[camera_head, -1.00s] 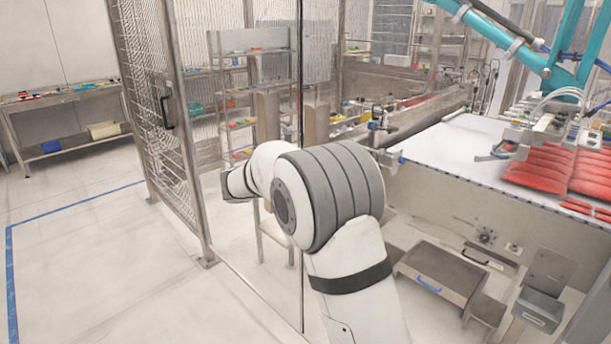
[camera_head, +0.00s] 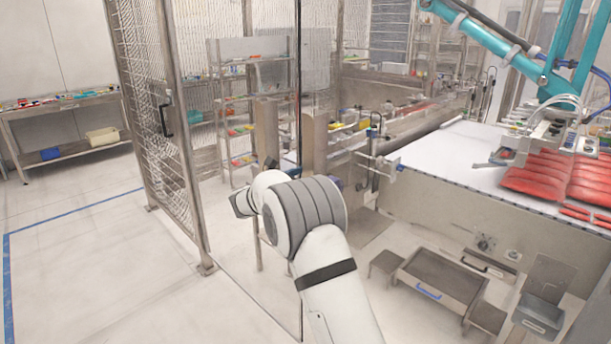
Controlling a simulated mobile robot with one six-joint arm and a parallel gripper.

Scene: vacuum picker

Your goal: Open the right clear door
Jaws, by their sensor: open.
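The right clear door (camera_head: 240,262) is a see-through panel in the middle of the view, between a metal post on its left and a thin dark vertical edge on its right. It appears closed, though its clear surface makes this hard to tell. A small dark part (camera_head: 269,163), possibly its handle, shows just above my arm. My white and grey arm reaches up in front of the panel and covers part of it. My gripper is not visible; the arm's far end turns left and away, and the fingers are hidden.
A mesh door with a black handle (camera_head: 166,115) stands on the left. A conveyor (camera_head: 440,150) with red packs (camera_head: 545,172) and a teal picker arm (camera_head: 560,85) is on the right. Open floor (camera_head: 90,270) lies at the left front.

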